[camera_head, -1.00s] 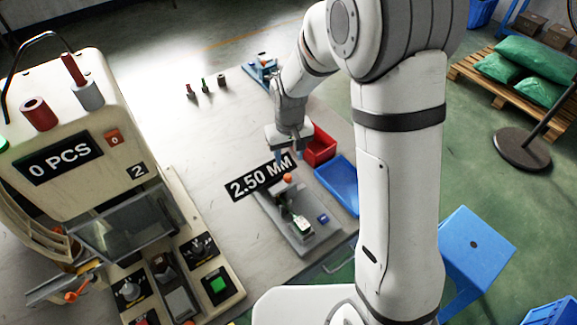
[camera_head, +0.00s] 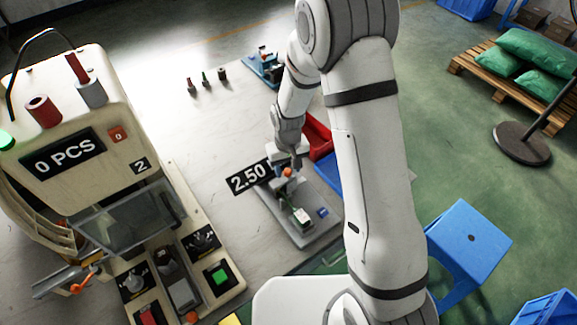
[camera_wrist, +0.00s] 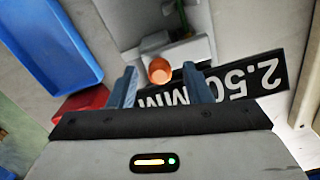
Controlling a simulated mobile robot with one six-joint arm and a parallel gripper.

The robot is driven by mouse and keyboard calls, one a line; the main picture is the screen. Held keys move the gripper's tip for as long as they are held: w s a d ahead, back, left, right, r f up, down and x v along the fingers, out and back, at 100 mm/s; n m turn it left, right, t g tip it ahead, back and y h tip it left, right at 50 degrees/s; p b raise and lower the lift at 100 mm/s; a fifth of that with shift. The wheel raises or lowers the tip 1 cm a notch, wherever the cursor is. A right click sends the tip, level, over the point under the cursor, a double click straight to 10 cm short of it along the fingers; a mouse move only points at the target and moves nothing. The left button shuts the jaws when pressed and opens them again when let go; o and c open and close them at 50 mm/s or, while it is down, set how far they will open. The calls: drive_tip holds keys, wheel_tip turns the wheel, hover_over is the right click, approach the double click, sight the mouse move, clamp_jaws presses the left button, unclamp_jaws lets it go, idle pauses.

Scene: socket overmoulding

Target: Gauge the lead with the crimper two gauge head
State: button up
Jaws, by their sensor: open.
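The gauge head with an orange knob (camera_head: 287,172) stands on a grey base plate (camera_head: 318,240) beside the machine marked 2. Its black display (camera_head: 249,177) reads 2.50, with the rest hidden by my gripper (camera_head: 286,160). In the wrist view my gripper (camera_wrist: 160,75) is open, with one blue-grey finger on each side of the orange knob (camera_wrist: 159,70). I cannot tell whether the fingers touch it. A small green and white part (camera_head: 303,217) sits on the plate in front. I cannot make out a lead in either view.
The crimper (camera_head: 70,130) fills the left and shows 0 PCS. A red bin (camera_head: 318,137) and a blue tray (camera_head: 328,180) lie right of the gauge, partly behind my arm. Several small upright items (camera_head: 205,78) and a blue device (camera_head: 265,66) stand at the back.

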clamp_jaws()
idle(0.3)
